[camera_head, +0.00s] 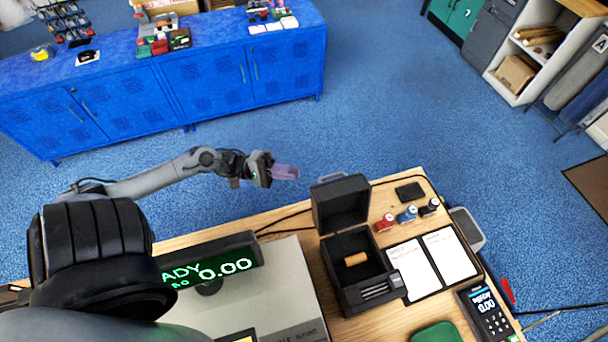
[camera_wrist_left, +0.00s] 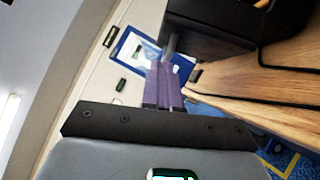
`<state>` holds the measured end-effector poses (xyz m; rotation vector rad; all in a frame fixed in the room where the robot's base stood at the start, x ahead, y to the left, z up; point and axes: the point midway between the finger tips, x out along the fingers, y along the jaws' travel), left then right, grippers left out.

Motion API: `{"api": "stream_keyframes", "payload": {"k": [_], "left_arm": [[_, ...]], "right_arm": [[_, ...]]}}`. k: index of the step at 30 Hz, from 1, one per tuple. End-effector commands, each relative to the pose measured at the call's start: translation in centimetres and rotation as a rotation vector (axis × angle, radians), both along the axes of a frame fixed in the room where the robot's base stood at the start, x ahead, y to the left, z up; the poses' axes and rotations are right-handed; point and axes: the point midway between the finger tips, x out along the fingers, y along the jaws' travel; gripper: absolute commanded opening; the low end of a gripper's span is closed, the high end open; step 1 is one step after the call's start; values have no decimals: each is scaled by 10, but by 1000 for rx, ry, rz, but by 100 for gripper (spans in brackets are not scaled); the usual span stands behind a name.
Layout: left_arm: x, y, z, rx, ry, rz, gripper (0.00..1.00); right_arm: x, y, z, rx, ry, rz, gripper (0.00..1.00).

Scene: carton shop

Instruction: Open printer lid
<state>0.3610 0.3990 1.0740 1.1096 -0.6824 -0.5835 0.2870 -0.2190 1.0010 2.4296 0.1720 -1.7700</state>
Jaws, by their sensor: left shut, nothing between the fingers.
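The black printer (camera_head: 362,284) stands on the wooden counter, right of the display. Its lid (camera_head: 340,202) is raised and stands upright at the back, and a tan paper roll (camera_head: 355,259) shows inside. My left gripper (camera_head: 287,172) is shut and empty, in the air just left of and beyond the lid. In the left wrist view the purple fingers (camera_wrist_left: 164,86) are together, close to a black box-shaped part (camera_wrist_left: 212,30) that looks like the printer. I cannot tell there whether they touch it. My right gripper is not in view.
A green-lit display (camera_head: 210,262) stands left of the printer. Several small bottles (camera_head: 406,214), a black folder with white sheets (camera_head: 437,262) and a card terminal (camera_head: 486,312) lie to the right. A blue cabinet (camera_head: 200,78) stands across open floor.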

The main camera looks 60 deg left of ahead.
Motion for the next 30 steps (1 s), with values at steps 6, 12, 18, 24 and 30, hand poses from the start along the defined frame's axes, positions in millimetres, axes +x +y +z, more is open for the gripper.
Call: {"api": "stream_keyframes", "payload": {"k": [6,12,18,24,30], "left_arm": [[-20,22,-8,2,2,0,0],[-28,31,-9,0,0,-1,0],[-29,32,-8,0,0,-1,0],[-29,31,-8,0,0,-1,0],[-21,23,-5,-1,-2,-3,0]], "right_arm": [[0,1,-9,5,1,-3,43],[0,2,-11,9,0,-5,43],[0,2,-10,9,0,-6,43],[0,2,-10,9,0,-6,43],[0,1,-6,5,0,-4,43]]}}
